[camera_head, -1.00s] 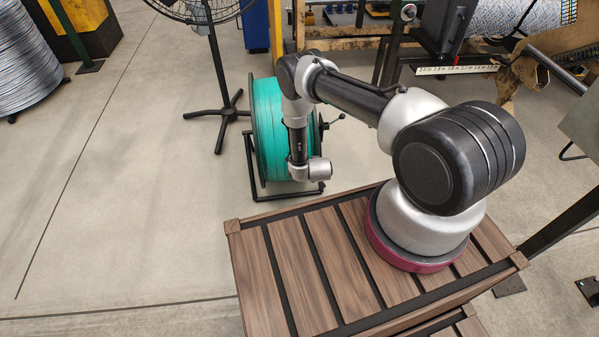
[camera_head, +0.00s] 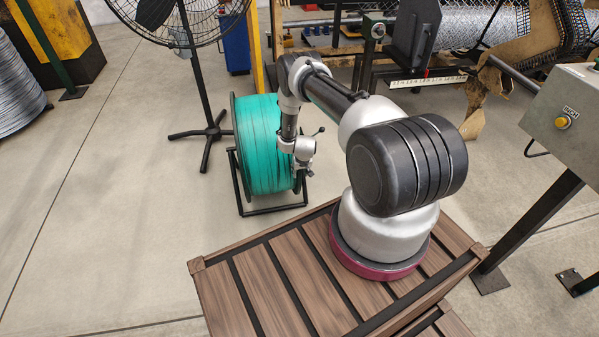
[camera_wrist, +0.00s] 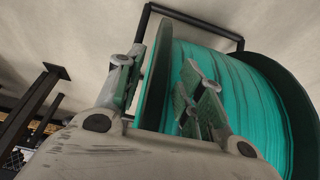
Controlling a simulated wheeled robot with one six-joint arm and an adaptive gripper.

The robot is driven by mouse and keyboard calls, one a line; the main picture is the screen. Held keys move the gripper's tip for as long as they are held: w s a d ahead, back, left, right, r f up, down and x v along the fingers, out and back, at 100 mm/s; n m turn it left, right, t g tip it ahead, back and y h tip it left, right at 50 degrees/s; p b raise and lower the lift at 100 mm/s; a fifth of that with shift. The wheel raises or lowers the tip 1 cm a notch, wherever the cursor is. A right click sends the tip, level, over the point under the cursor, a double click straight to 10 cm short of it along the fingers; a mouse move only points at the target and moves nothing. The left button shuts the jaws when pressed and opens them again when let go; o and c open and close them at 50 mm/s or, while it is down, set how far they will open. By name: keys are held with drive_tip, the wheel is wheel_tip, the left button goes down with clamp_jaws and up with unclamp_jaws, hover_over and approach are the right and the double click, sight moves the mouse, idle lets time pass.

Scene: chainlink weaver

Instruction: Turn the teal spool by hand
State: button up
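The teal spool (camera_head: 258,146) stands upright in a black floor frame (camera_head: 278,209), left of my arm in the head view. It fills the right side of the wrist view (camera_wrist: 232,85), where its dark green flange (camera_wrist: 153,88) shows edge-on. My gripper (camera_wrist: 165,62) is open, with one finger left of this flange and the other right of it, over the teal winding. I cannot tell whether either finger touches the spool. In the head view my gripper (camera_head: 303,172) is small beside the spool's right side, and its fingers are not clear.
A black pedestal fan (camera_head: 195,75) stands behind and left of the spool. A grey control box (camera_head: 570,112) with a yellow button is at the right. Machinery with a ruler strip (camera_head: 428,81) fills the back. The floor (camera_head: 100,230) at the left is clear.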

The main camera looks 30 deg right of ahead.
drive_tip(key=shift+f, duration=0.3)
